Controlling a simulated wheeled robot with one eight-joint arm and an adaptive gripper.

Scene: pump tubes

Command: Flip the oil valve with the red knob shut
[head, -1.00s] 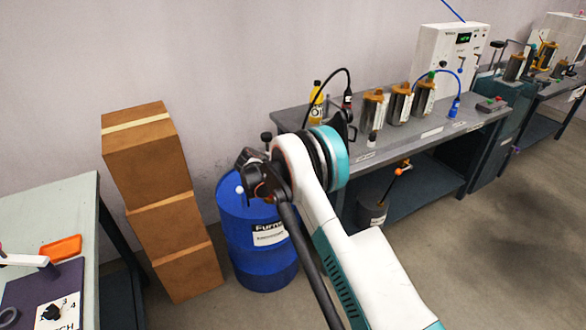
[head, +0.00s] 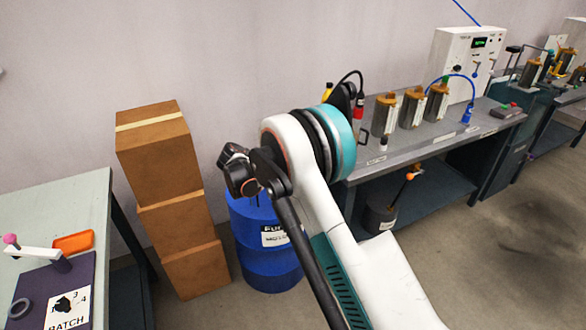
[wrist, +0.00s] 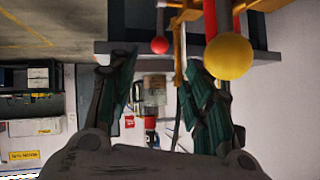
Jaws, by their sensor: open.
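In the head view I cannot make out the red-knobbed valve; my own arm fills the middle.
Orange-yellow fittings (wrist: 182,15) are beside the knobs. The head view shows a blue drum (head: 268,270), stacked cardboard boxes (head: 170,215), a grey bench (head: 400,160) with several canisters, and a pale table (head: 55,195) at left. Floor is clear at right.

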